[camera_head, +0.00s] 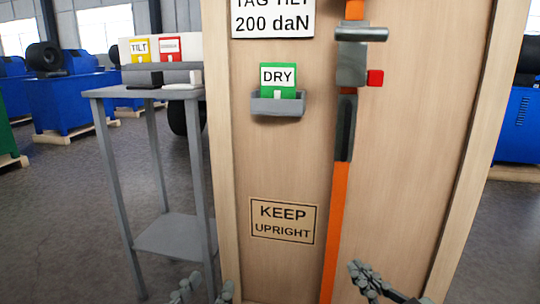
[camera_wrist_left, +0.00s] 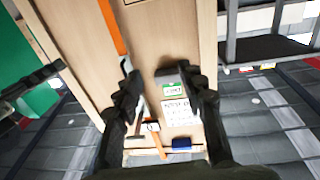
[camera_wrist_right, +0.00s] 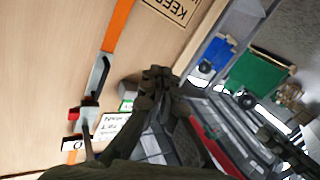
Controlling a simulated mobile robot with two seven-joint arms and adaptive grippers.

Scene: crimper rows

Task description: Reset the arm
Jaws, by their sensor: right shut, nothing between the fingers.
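My left gripper (camera_head: 207,287) is low in the head view, in front of the crate's lower left side. In the left wrist view its two fingers (camera_wrist_left: 168,80) stand apart with nothing between them. My right gripper (camera_head: 366,276) is low in the head view, in front of the crate to the right of the orange strap. In the right wrist view its fingers (camera_wrist_right: 158,78) are together and hold nothing. Both grippers appear clear of the crate; exact gaps cannot be judged.
A tall wooden crate (camera_head: 395,150) carries an orange strap (camera_head: 335,220), a grey tensioner (camera_head: 351,62) with a red part, and a grey holder (camera_head: 277,105) with a green DRY card (camera_head: 278,80). A grey side table (camera_head: 170,93) with yellow and red cards stands left.

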